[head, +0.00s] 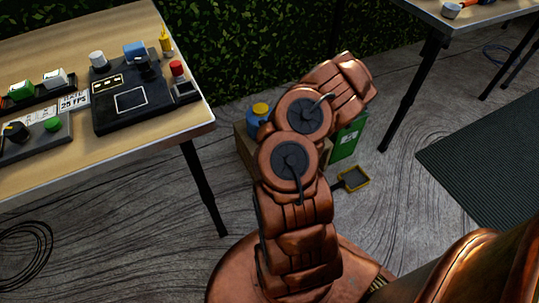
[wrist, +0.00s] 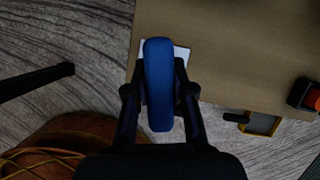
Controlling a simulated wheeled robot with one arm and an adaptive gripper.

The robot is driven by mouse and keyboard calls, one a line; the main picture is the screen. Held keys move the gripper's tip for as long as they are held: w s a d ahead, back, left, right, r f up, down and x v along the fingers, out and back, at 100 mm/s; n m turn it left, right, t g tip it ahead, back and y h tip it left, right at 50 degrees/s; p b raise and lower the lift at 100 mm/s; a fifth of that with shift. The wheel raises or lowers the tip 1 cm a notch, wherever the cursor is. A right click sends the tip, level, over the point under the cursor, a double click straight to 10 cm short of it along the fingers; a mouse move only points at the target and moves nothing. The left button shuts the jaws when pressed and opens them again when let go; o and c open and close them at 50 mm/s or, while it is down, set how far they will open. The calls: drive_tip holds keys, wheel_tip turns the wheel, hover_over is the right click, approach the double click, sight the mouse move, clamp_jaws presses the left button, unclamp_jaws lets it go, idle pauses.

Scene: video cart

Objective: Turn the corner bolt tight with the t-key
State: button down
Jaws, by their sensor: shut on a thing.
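My gripper (wrist: 160,92) is shut on a blue, round-ended bar (wrist: 158,60), which looks like the handle of the t-key. One dark finger presses on each side of it. The bar points away from the palm, over a tan surface with a white patch behind it. Any shaft or tip of the key is hidden. In the head view my copper arm covers the middle and the gripper itself cannot be made out. I cannot pick out the corner bolt for sure in either view.
A wooden table (head: 140,150) at left bears a black control panel (head: 145,112) and several small devices. A cardboard box (head: 246,150) stands on the floor behind my arm, with a blue, yellow-topped thing (head: 258,112). A yellow-rimmed tray (head: 354,179) lies beside it. Another table (head: 425,14) is at right.

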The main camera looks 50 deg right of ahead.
drive_tip(key=shift+f+m+b, duration=0.15)
drive_tip(key=shift+m+b, duration=0.45)
drive_tip(key=shift+b, duration=0.05)
drive_tip(key=shift+m+h+b, duration=0.4)
drive_tip(key=shift+m+b, duration=0.1)
drive_tip(key=shift+b, duration=1.25)
drive_tip(key=shift+m+g+h+b, duration=0.4)
drive_tip(key=shift+m+b, duration=0.9)
drive_tip(key=shift+b, duration=1.05)
drive_tip(key=shift+m+h+b, duration=0.4)
drive_tip(key=shift+m+b, duration=0.8)
drive_tip(key=shift+b, duration=0.65)
drive_tip(key=shift+m+g+h+b, duration=0.3)
drive_tip(key=shift+m+g+b, duration=0.1)
drive_tip(key=shift+m+b, duration=0.35)
drive_tip(key=shift+m+g+b, duration=0.3)
drive_tip(key=shift+m+b, duration=0.75)
drive_tip(key=shift+m, duration=0.2)
drive_tip(key=shift+n+p, duration=0.4)
drive_tip(key=shift+r, duration=0.35)
